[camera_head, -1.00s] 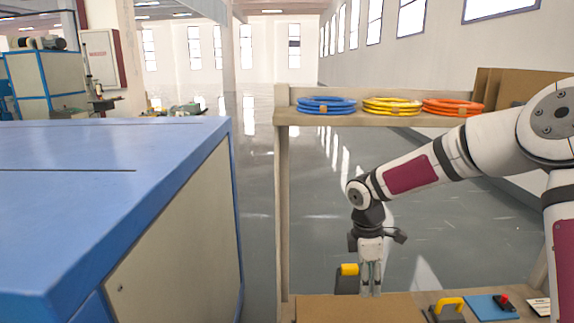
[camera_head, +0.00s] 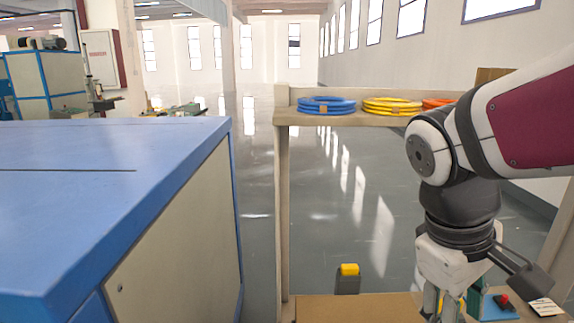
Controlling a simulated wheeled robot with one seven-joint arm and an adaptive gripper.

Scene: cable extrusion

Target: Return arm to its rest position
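My gripper (camera_head: 441,308) hangs pointing down at the lower right of the head view, close to the camera and in front of the workbench. Its fingertips are cut off by the bottom edge, so I cannot tell whether it is open or shut. I see nothing held in the visible part. My arm (camera_head: 465,150) comes in from the right edge, bent at the wrist, and hides part of the shelf and bench.
A shelf (camera_head: 373,119) bears a blue coil (camera_head: 327,105), a yellow coil (camera_head: 390,105) and a partly hidden orange coil (camera_head: 436,103). A large blue machine (camera_head: 110,180) stands left.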

